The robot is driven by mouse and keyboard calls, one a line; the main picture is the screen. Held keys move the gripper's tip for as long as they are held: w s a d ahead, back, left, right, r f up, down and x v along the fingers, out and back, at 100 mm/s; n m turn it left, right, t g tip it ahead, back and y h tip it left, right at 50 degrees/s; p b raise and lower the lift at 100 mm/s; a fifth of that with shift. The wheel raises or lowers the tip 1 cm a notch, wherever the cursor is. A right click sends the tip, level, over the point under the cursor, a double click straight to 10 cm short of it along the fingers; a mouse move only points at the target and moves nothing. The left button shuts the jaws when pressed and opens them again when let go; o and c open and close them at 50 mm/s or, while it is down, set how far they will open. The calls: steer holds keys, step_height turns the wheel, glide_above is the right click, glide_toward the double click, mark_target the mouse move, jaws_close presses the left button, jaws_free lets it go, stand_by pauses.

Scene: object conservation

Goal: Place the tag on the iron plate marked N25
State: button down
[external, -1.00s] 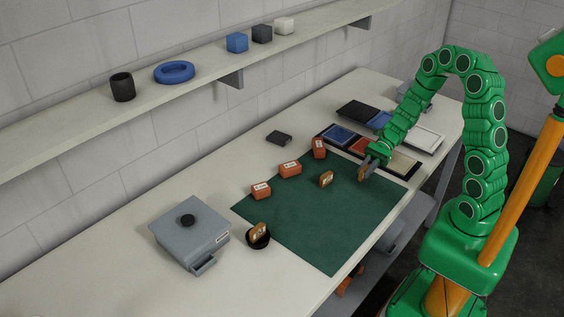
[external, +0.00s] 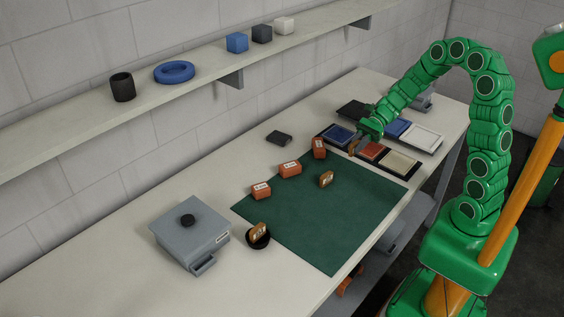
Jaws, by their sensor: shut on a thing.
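My gripper (external: 358,139) is shut on a small orange-brown tag (external: 353,147). It holds the tag near the tray with blue, red and cream panels, just beyond the far right edge of the green mat (external: 310,235). Three orange-red blocks with white labels, at the left (external: 261,191), middle (external: 290,169) and right (external: 319,148), stand along the mat's far edge. Their markings are too small to read, so I cannot tell which thing is marked N25. A similar brown tag (external: 326,179) stands on the mat. Another tag (external: 259,231) stands in a black bowl (external: 258,242).
A grey lidded box (external: 190,230) stands at the left. A small dark block (external: 279,138) lies behind the mat. Panelled trays (external: 400,159) fill the right of the table. A wall shelf (external: 200,80) holds several objects. The mat's near part is clear.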

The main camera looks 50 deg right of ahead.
steer(key=w+d+r+m+t+h, duration=0.1)
steer(key=w+r+m+t, duration=0.1)
steer(key=w, duration=0.9)
steer(key=w+r+m+t, duration=0.1)
steer(key=w+r+t, duration=0.1)
steer(key=w, duration=1)
glide_above(281, 136)
steer(key=s, duration=0.1)
steer(key=f, duration=0.8)
steer(key=shift+s, duration=0.2)
steer(key=shift+w+f+m, duration=0.3)
steer(key=shift+w+f, duration=0.05)
steer(key=shift+w, duration=0.05)
steer(key=shift+w+f, duration=0.4)
steer(key=shift+f, duration=1.6)
steer(key=shift+f, duration=0.1)
steer(key=c, duration=1.1)
jaws_free()
steer(key=shift+o, duration=0.2)
